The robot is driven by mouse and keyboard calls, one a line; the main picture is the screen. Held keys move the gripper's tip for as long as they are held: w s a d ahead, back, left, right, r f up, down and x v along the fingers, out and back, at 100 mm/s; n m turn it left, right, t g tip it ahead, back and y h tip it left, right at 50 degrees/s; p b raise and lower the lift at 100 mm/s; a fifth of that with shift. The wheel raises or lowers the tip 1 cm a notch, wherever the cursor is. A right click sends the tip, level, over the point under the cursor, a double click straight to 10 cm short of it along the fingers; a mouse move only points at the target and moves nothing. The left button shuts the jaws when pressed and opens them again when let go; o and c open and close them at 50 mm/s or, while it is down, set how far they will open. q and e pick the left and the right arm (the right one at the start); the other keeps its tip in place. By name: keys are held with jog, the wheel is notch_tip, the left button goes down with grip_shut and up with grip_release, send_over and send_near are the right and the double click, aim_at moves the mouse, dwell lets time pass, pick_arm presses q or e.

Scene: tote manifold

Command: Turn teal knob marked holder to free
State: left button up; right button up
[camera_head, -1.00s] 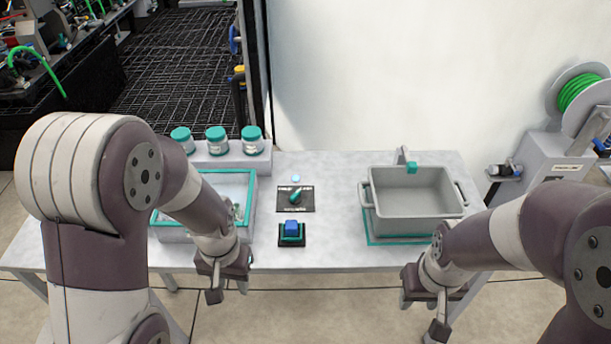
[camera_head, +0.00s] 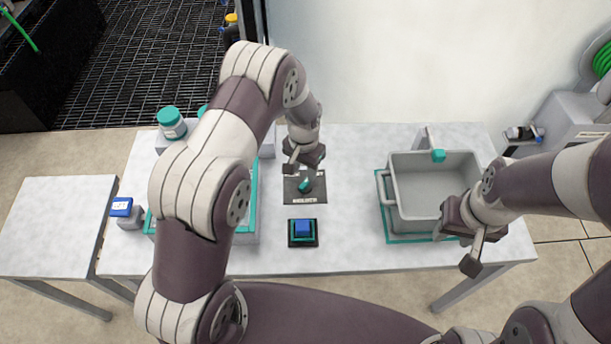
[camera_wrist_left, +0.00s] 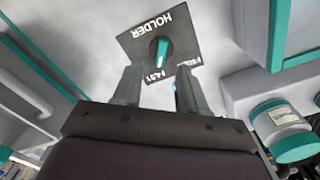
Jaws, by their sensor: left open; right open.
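The teal knob (camera_head: 305,185) sits on a dark plate (camera_head: 311,197) on the table. In the left wrist view the knob (camera_wrist_left: 160,52) is a teal bar on a dark round base, and its plate (camera_wrist_left: 180,42) reads HOLDER. The bar lies roughly toward the FAST label. The other label, seemingly FREE, is partly hidden by a finger. My left gripper (camera_head: 300,160) is open, just behind the knob in the head view. In the left wrist view its fingers (camera_wrist_left: 157,80) point at the knob, apart from it. My right gripper (camera_head: 465,237) is open at the grey tote's front right.
A blue button (camera_head: 303,229) is in front of the knob plate. A grey tote (camera_head: 393,185) stands at right on a teal-edged base. A teal-rimmed tray (camera_head: 252,205) is at left, partly behind my left arm. Jars with teal lids (camera_head: 169,117) stand behind it.

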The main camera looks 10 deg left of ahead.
aim_at(304, 184)
pick_arm(q)
jog(key=f, duration=0.4)
jog(key=w+f, duration=0.1)
jog(key=f, duration=0.1)
jog(key=shift+a+f+p, duration=0.15)
jog(key=shift+a+p, duration=0.05)
jog(key=shift+p, duration=0.15)
jog(key=shift+s+d+f, duration=0.1)
jog(key=shift+s+f, duration=0.15)
jog(key=shift+f, duration=0.25)
jog(key=shift+w, duration=0.1)
jog(key=shift+f, duration=0.1)
grip_shut()
